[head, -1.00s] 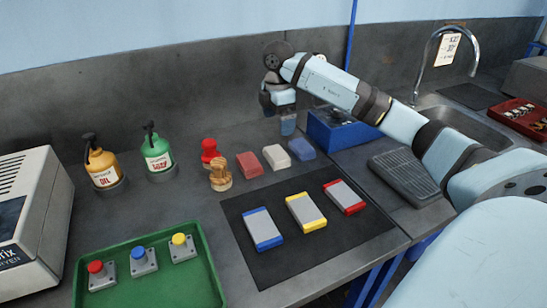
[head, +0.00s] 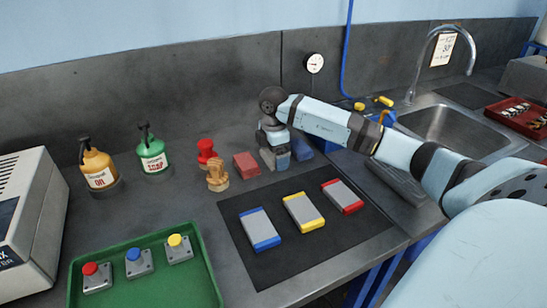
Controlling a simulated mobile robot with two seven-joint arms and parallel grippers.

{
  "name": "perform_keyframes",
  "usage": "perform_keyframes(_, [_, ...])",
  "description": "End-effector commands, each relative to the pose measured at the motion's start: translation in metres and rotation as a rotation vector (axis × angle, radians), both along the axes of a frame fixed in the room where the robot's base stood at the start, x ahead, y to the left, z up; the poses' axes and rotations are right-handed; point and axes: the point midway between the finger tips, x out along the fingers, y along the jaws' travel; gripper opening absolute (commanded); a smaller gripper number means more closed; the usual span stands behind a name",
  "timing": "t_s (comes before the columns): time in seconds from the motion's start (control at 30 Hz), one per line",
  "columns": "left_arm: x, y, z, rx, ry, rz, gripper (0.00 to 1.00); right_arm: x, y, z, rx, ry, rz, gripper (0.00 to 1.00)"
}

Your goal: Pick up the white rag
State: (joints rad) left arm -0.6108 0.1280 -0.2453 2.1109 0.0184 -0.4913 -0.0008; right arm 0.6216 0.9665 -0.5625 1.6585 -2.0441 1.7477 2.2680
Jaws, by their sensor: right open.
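My right gripper (head: 277,158) is open and points down over the place between the red rag (head: 245,165) and the blue rag (head: 302,149). The white rag lay in that place in the earlier head view and is now hidden behind or under the gripper. I cannot tell whether the fingers touch it or stand around it. The red rag lies just left of the gripper and the blue rag just right of it. My left gripper is not in view.
A red stamp (head: 206,151) and a wooden stamp (head: 217,178) stand left of the rags. A black mat (head: 262,272) with blue, yellow and red-ended blocks lies in front. A green tray (head: 206,289) with buttons is front left. The sink (head: 452,128) is at right.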

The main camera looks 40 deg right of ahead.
Motion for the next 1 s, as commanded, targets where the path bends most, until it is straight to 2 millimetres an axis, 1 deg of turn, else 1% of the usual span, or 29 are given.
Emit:
perform_keyframes(0.07, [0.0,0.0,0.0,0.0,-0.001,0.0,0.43,0.0,0.0,0.001,0.0,0.0,0.0,1.0])
perform_keyframes(0.1, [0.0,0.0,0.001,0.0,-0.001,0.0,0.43,0.0,0.0,0.001,0.0,0.0,0.0,0.98])
perform_keyframes(0.17, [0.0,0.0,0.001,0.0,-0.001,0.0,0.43,0.0,0.0,0.001,0.0,0.0,0.0,0.84])
perform_keyframes(0.2, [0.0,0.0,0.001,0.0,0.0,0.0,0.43,0.0,0.0,0.001,0.0,0.0,0.0,0.75])
perform_keyframes(0.23, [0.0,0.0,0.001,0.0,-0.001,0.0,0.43,0.0,0.0,0.001,0.0,0.0,0.0,0.68])
perform_keyframes(0.5, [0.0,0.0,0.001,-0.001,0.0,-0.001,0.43,0.0,0.0,0.001,0.0,0.0,0.0,0.68])
perform_keyframes(0.67, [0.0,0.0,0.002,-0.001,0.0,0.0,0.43,0.001,0.0,0.008,0.0,-0.002,0.0,0.68])
perform_keyframes(0.77, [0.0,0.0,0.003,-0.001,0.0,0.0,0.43,0.001,0.0,0.019,0.001,-0.001,0.0,0.68])
perform_keyframes(0.87, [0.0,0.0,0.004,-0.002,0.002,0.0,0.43,0.001,0.0,0.036,0.0,-0.004,0.001,0.68])
perform_keyframes(0.97, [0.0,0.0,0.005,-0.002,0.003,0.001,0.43,0.001,0.0,0.06,0.0,-0.005,0.002,0.68])
perform_keyframes(1.0, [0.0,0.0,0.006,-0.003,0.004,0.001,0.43,0.001,0.0,0.071,0.0,-0.005,0.001,0.68])
